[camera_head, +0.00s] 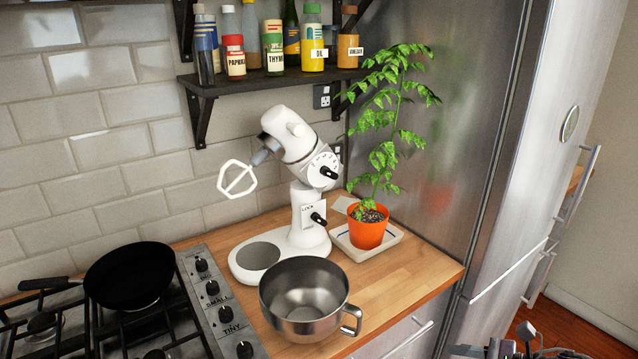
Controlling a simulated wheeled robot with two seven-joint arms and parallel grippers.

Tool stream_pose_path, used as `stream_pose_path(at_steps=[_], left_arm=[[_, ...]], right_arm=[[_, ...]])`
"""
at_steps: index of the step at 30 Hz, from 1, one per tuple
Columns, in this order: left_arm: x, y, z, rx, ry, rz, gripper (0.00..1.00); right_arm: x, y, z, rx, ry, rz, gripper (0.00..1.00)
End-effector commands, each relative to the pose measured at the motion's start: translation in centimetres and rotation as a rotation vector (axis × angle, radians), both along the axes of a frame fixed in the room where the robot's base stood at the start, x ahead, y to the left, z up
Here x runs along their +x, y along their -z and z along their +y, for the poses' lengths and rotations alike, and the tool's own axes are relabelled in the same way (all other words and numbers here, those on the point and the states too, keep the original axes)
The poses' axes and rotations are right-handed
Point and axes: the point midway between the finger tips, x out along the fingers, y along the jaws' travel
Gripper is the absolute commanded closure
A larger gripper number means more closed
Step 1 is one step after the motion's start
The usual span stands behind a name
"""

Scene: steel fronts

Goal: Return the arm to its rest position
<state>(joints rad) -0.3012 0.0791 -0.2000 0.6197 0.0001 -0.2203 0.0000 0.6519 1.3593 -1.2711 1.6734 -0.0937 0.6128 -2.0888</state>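Part of my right arm and gripper (508,348) shows at the bottom right edge, low in front of the steel fridge and away from the counter. It is dark, small and cut off by the frame, so whether its fingers are open or shut cannot be made out. I see nothing held in it. My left gripper is not in view. A white stand mixer (294,175) stands on the counter with its head tilted up and its beater raised. A steel bowl (305,302) with a handle stands empty on the counter in front of it.
A gas hob (205,300) with a black pan (130,276) is at the left. A potted plant (367,228) stands on a tray right of the mixer. A shelf (262,80) holds bottles above. The fridge (480,140) and its handles (578,190) are at the right.

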Motion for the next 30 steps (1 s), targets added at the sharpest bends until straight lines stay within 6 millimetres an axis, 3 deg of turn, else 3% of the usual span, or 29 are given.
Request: stream_pose_path(at_steps=[11, 14, 17, 18, 20, 23, 26, 30], left_arm=[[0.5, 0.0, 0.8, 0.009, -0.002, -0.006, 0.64], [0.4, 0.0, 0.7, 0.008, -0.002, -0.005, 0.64], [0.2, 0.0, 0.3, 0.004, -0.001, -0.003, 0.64], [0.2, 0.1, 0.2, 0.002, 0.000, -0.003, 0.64], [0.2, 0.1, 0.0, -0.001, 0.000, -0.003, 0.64], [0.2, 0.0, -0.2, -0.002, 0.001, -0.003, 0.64], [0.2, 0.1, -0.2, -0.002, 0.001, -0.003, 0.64], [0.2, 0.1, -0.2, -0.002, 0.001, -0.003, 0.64]], right_arm=[[5.1, 5.2, 0.9, 0.218, 0.313, 0.282, 0.53], [6.4, 7.9, 0.9, 0.330, 0.460, 0.410, 0.53], [7.3, 12.2, 0.6, 0.494, 0.668, 0.588, 0.53], [7.2, 14.6, 0.2, 0.581, 0.779, 0.678, 0.53], [6.1, 19.0, -0.5, 0.731, 0.969, 0.828, 0.53], [2.8, 25.8, -1.7, 0.960, 1.268, 1.038, 0.53], [-2.0, 31.7, -2.3, 1.148, 1.531, 1.198, 0.53], [-10.2, 38.7, -2.0, 1.369, 1.877, 1.358, 0.53]])
